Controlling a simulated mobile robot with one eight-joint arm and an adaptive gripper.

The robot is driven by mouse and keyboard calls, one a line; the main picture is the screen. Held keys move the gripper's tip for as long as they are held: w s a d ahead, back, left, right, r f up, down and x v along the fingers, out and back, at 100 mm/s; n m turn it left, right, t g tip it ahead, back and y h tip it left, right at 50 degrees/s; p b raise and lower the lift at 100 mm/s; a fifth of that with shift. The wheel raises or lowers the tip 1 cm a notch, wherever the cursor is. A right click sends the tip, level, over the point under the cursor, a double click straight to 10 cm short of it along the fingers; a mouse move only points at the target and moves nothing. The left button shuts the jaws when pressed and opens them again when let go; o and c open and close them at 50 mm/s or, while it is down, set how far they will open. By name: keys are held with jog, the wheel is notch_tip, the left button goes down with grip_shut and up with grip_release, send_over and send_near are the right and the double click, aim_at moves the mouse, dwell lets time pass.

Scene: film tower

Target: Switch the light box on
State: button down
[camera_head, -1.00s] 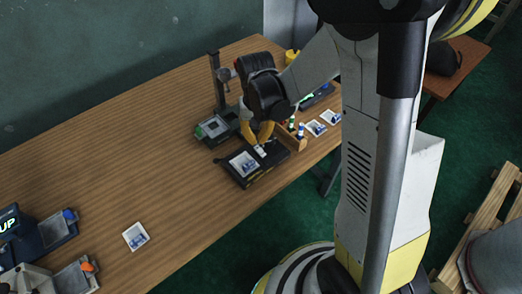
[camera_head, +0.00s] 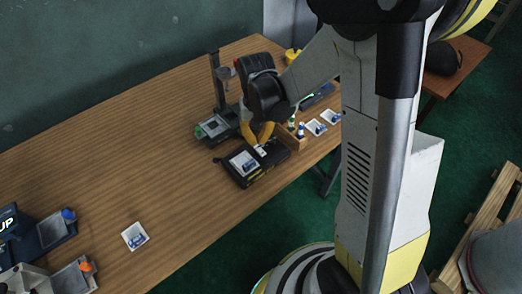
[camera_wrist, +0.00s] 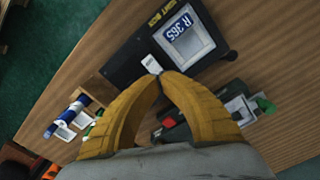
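The light box (camera_head: 264,176) is a flat black box near the table's front edge. In the wrist view the light box (camera_wrist: 125,62) carries a white-framed slide (camera_wrist: 186,39) marked "R 365" on its panel. A small white switch-like piece (camera_wrist: 151,65) sits on the box beside the slide. My gripper (camera_wrist: 160,75) has its two yellow fingers meeting at the tips, right beside this white piece. Nothing shows between the tips. Whether they touch the piece I cannot tell. In the head view my gripper (camera_head: 262,142) is over the back edge of the box.
A stand with a black post (camera_head: 217,80) rises behind the box. A wooden holder (camera_head: 291,137) with small bottles and two white-framed slides (camera_head: 316,127) lie to the right. Another slide (camera_head: 135,236) lies at the left front. The table between is clear.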

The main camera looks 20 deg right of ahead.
aim_at(257, 147)
jog(key=shift+f+b, duration=1.3)
jog(key=shift+f, duration=0.25)
dwell(0.4)
jog(key=shift+r, duration=0.1)
jog(key=shift+r+p, duration=2.65)
jog(key=shift+r, duration=0.85)
jog(key=s+r+n+t, duration=0.2)
jog(key=s+r+t, duration=0.5)
jog(key=s+r, duration=0.5)
notch_tip(257, 147, up, 4)
jog(key=shift+s+r, duration=0.15)
jog(key=shift+s, duration=0.2)
